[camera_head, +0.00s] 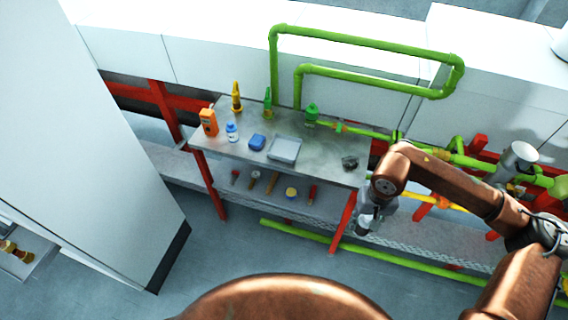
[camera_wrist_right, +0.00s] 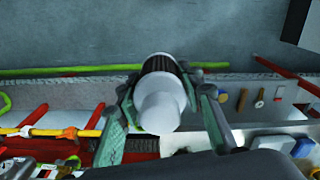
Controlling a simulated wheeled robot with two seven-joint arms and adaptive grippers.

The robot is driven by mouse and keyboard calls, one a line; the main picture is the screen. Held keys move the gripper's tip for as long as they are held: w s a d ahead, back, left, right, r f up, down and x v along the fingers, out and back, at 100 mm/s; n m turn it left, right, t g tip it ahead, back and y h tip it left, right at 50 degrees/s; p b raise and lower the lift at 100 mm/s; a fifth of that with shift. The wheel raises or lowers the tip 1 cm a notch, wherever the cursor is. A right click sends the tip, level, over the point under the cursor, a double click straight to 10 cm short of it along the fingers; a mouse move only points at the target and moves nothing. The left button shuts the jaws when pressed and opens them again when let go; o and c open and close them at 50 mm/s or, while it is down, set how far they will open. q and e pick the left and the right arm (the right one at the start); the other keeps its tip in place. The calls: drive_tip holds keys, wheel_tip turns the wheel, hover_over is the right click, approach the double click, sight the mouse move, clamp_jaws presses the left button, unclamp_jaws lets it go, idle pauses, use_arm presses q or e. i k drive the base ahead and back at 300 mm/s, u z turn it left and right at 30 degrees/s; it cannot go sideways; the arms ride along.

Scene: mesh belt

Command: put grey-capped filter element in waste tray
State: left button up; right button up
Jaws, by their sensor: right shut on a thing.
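The grey-capped filter element (camera_wrist_right: 160,98) is a short cylinder with a pale grey-white cap and a dark ribbed body. My right gripper (camera_wrist_right: 165,95) is shut around it in the wrist view. In the head view my right gripper (camera_head: 368,217) hangs beyond the right front corner of the metal table, with the element (camera_head: 364,226) at its tip, small and partly hidden. A shallow grey tray (camera_head: 284,149), likely the waste tray, lies on the table top and looks empty. My left gripper is not in view.
The metal table (camera_head: 318,160) also holds an orange device (camera_head: 208,122), a white-blue bottle (camera_head: 232,132), a blue block (camera_head: 257,142) and a dark lump (camera_head: 349,163). Several tools lie on the lower shelf. Green pipes (camera_head: 365,45) rise behind. The table top right of the tray is mostly clear.

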sight(285, 150)
drive_tip(key=u, duration=0.75)
drive_tip(key=i, duration=1.45)
drive_tip(key=z, duration=0.15)
